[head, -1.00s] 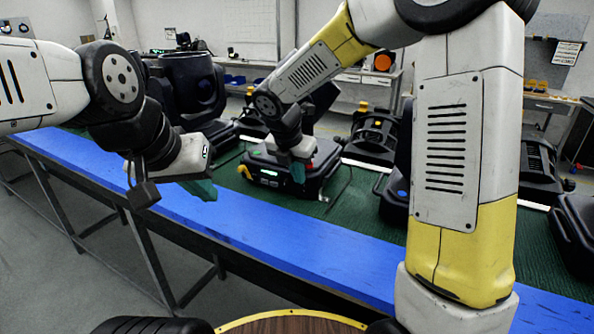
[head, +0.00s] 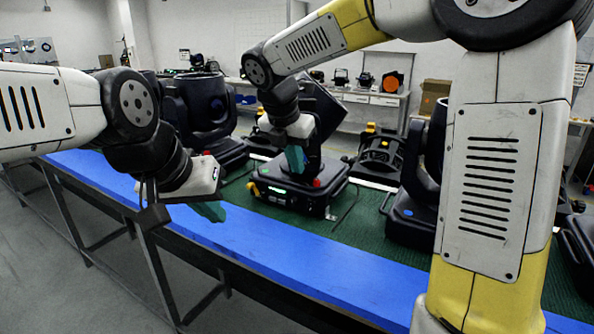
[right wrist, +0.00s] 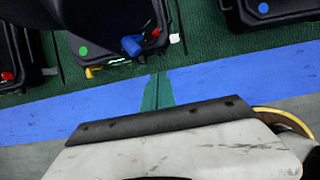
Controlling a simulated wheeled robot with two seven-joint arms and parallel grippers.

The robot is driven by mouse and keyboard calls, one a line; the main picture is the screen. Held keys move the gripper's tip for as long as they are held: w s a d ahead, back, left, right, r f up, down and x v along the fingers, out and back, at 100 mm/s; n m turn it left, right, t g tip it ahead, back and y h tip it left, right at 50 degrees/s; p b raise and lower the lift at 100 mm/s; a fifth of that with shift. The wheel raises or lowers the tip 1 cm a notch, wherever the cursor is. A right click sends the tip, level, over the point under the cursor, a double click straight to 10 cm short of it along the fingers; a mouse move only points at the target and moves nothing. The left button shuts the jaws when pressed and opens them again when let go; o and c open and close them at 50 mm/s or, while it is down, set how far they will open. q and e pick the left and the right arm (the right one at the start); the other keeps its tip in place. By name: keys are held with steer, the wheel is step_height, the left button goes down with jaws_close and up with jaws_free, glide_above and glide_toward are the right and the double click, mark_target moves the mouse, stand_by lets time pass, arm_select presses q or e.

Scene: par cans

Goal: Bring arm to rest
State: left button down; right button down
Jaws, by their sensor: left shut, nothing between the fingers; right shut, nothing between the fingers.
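My right gripper (head: 296,158) has teal fingers that point down in front of the black stage light (head: 300,192) in the middle of the bench. In the right wrist view its fingertips (right wrist: 158,92) are together and empty, over the bench's blue front edge. My left gripper (head: 210,211) is at the left, over the blue edge, its teal fingers shut and partly hidden by its own hand. Neither gripper holds anything. I cannot tell the exact gap between my right fingers and the light.
The bench has a green mat (head: 262,222) and a blue front edge (head: 290,262). Another moving-head light (head: 205,110) stands at the left. More black lights (head: 378,155) stand behind and to the right. The grey floor (head: 60,260) in front is clear.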

steer(key=s+d+m+y, duration=0.1)
steer(key=s+d+m, duration=0.4)
steer(key=m, duration=0.4)
steer(key=s+d+m+t+y, duration=0.1)
steer(key=s+d+m, duration=0.3)
steer(key=s+m, duration=0.4)
steer(key=s+d+m+t+y, duration=0.1)
steer(key=s+d+m, duration=0.4)
steer(key=m, duration=0.7)
steer(key=shift+s+d+y, duration=0.3)
steer(key=shift+s+y, duration=0.4)
steer(key=shift+s, duration=0.15)
